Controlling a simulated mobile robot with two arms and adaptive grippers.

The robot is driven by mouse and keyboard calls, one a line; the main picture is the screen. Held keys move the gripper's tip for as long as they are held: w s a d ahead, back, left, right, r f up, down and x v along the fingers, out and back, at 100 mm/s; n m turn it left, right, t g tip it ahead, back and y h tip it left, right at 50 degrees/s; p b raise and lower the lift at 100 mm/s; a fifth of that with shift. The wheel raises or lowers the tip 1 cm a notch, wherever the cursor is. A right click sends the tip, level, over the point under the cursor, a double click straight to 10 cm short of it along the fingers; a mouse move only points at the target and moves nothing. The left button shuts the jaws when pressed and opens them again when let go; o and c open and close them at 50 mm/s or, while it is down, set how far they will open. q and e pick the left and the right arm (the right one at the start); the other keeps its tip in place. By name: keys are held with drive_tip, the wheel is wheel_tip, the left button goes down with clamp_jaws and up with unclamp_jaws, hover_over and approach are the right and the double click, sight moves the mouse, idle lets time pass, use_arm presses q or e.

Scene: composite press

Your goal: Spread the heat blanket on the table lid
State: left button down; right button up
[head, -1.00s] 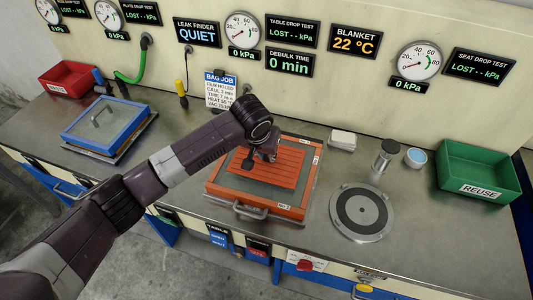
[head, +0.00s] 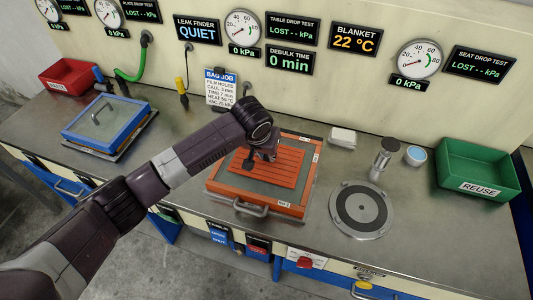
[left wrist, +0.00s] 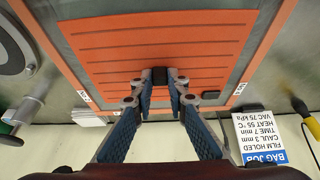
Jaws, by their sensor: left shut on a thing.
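The heat blanket is an orange ribbed sheet (head: 278,168). It lies flat over the glass of the orange-framed table lid (head: 212,186), inside the frame. The blanket (left wrist: 160,40) fills the upper middle of the left wrist view, and the lid's frame shows around it. My left gripper (head: 250,160) is over the blanket's back left part. My forearm hides part of the lid's left side in the head view. My right gripper is not in view.
A blue-framed lid (head: 72,135) stands at the left and a red bin (head: 67,77) behind it. A bag-job card (head: 221,88) stands behind the lid.

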use_arm(q)
drive_tip(key=shift+f, duration=0.1)
drive_tip(key=c, duration=1.8)
unclamp_jaws()
